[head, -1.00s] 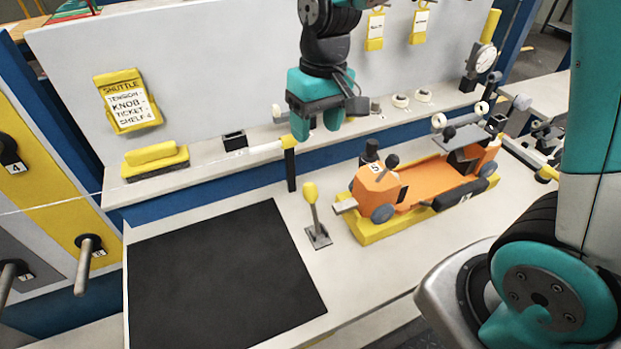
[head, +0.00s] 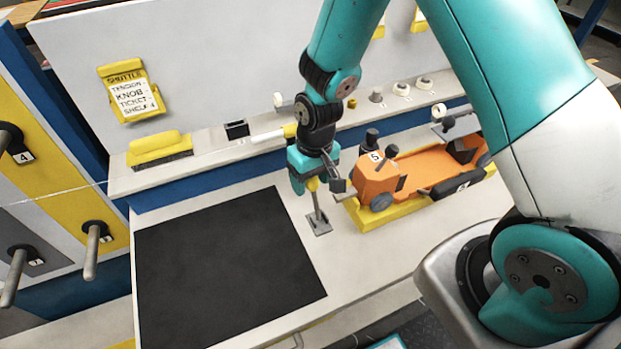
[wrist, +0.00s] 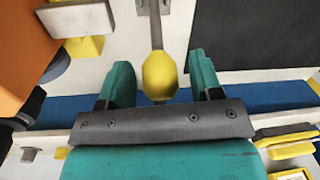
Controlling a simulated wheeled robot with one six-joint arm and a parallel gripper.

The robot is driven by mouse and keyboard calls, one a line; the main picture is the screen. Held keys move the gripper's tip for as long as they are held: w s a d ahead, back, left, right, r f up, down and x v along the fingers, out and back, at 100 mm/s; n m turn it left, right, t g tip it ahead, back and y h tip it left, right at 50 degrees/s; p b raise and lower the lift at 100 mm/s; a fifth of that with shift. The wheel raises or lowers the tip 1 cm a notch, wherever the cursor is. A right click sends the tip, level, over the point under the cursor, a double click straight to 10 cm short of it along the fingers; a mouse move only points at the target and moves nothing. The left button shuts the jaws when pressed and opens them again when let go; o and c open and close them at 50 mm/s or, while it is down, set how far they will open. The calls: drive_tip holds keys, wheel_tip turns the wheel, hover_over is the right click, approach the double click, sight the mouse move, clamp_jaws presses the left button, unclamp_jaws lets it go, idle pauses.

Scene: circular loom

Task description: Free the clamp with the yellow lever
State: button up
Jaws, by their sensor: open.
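The lever has a yellow knob (wrist: 160,76) on a grey metal stem (head: 316,206), which rises from a small base plate (head: 319,225) on the white bench. My gripper (head: 312,180) is at the top of the lever. In the wrist view the gripper (wrist: 160,85) is open, with one teal finger on each side of the yellow knob and a visible gap on both sides. The orange clamped unit (head: 375,178), marked 5, sits on a yellow base (head: 370,219) just right of the lever. My gripper partly hides the knob in the head view.
A black mat (head: 225,265) covers the bench left of the lever. Behind is a ledge (head: 215,160) with a yellow block (head: 158,146) and small parts. A ticket holder (head: 130,95) hangs on the back panel. The orange unit stands close on the right.

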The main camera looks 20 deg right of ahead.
drive_tip(key=shift+f, duration=0.35)
clamp_jaws()
